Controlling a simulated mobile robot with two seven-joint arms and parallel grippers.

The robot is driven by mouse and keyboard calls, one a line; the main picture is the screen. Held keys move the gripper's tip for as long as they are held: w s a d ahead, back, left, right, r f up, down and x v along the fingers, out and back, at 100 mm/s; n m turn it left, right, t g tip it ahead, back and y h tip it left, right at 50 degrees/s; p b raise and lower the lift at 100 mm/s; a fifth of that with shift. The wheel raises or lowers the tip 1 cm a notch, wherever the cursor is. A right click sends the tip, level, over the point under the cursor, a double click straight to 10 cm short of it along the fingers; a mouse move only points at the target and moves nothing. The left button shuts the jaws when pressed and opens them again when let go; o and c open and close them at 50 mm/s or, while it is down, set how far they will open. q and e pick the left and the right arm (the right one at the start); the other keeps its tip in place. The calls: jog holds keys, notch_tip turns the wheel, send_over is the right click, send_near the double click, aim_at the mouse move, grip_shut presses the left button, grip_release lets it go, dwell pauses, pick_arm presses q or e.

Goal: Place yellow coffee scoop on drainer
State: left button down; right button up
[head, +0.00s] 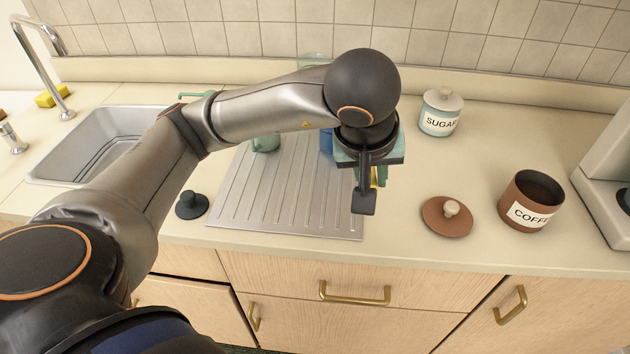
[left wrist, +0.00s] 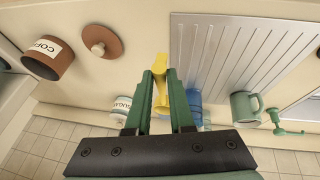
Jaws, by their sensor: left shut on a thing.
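The yellow coffee scoop (left wrist: 160,68) is between the green fingers of my left gripper (left wrist: 160,78) in the left wrist view, which are shut on it. In the head view only a small yellow part of the scoop (head: 375,177) shows below my left gripper (head: 372,182). The ribbed metal drainer (head: 268,200) lies left of the gripper, which is held up near its right edge. In the left wrist view the drainer (left wrist: 232,50) is to the right of the scoop. My right gripper is not in view.
A green mug (head: 265,143) and a blue cup (head: 326,142) stand at the drainer's back. A sink (head: 80,150) is at left, a black stopper (head: 190,205) in front. A sugar jar (head: 440,112), brown lid (head: 447,216) and open coffee jar (head: 531,201) are at right. The drainer's front is clear.

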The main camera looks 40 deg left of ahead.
pick_arm(q)
jog(key=a+f, duration=0.2)
jog(key=a, duration=0.1)
jog(key=w+a+f, duration=0.1)
jog(key=a+f, duration=0.1)
jog(key=a, duration=0.1)
jog(key=a+f+b, duration=0.1)
jog(key=a+f, duration=0.2)
jog(key=shift+w+a+f, duration=0.1)
jog(key=shift+w+a, duration=0.25)
jog(key=shift+w+a+f, duration=0.15)
jog(key=shift+a+f, duration=0.45)
jog(key=shift+f, duration=1.7)
jog(key=shift+f, duration=0.1)
jog(key=c, duration=0.8)
grip_release()
